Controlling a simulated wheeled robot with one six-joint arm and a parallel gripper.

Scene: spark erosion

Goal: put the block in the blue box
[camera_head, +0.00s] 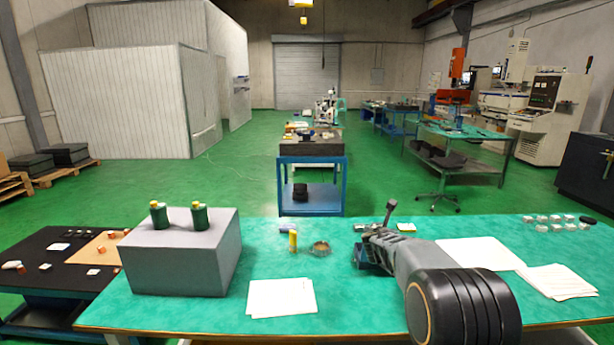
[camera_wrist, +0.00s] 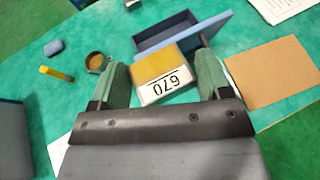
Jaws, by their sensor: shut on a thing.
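The block (camera_wrist: 165,78) is yellow on one face and white on another, with upside-down black digits. It sits between the green fingers of my gripper (camera_wrist: 160,72), which is shut on it. The blue box (camera_wrist: 207,30) lies just beyond the block in the wrist view, with a dark interior and a blue wall partly behind the block and the right finger. In the head view the blue box (camera_head: 362,257) shows partly beside my arm on the green table. The block is hidden there. I cannot tell how high the block is held.
A yellow marker (camera_head: 293,240) and a round brown dish (camera_head: 320,248) are left of the box. A grey block-shaped stand (camera_head: 180,265) carries two green bottles. Papers (camera_head: 281,298) lie at the front. A brown sheet (camera_wrist: 270,70) is right of my gripper.

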